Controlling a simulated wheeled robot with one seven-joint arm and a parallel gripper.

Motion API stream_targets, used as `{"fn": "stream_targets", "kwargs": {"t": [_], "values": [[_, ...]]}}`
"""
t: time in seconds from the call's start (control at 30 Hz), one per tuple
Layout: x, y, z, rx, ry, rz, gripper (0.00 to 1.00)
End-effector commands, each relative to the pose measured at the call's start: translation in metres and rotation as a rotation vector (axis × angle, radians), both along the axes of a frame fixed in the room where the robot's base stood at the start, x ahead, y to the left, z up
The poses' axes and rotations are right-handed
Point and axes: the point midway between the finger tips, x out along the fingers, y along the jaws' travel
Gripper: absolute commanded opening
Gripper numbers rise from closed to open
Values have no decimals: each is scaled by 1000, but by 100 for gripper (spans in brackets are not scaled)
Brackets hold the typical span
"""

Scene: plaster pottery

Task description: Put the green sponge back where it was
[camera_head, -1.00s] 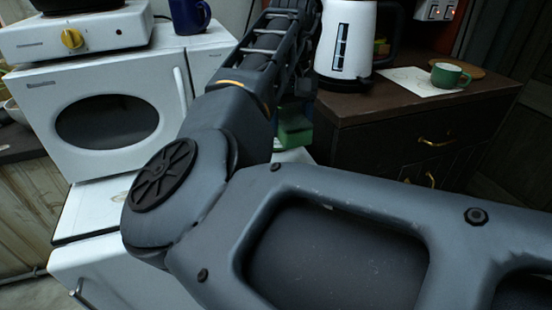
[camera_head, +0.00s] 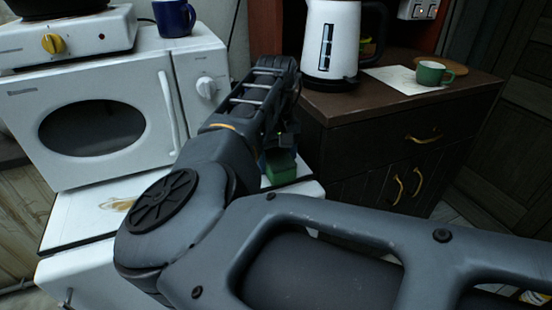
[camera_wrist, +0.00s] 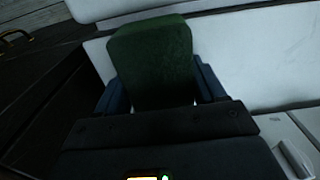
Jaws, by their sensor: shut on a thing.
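The green sponge (camera_wrist: 150,60) is held between the two blue-grey fingers of my gripper (camera_wrist: 160,92) in the wrist view. In the head view the sponge (camera_head: 281,168) shows just below my gripper (camera_head: 278,152), over the right end of the white surface (camera_head: 90,212) in front of the microwave. My arm hides most of the gripper there. I cannot tell whether the sponge touches the white surface.
The white microwave (camera_head: 90,128) stands at the left, with a hotplate (camera_head: 75,38) and a blue mug (camera_head: 174,18) on top. A dark cabinet (camera_head: 400,135) at the right carries a white kettle (camera_head: 330,42) and a green cup (camera_head: 430,73).

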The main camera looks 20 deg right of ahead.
Motion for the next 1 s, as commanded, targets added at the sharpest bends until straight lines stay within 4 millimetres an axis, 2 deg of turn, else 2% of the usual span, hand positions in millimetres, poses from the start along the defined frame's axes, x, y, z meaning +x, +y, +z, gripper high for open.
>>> {"fn": "stream_targets", "kwargs": {"t": [0.03,0.27,0.57,0.77,1.0], "values": [[0,0,0,0,0,0,72],[0,0,0,0,0,0,94],[0,0,3,0,-1,0,95],[0,0,28,-1,-3,0,95],[0,-1,78,-1,-2,-1,95]]}}
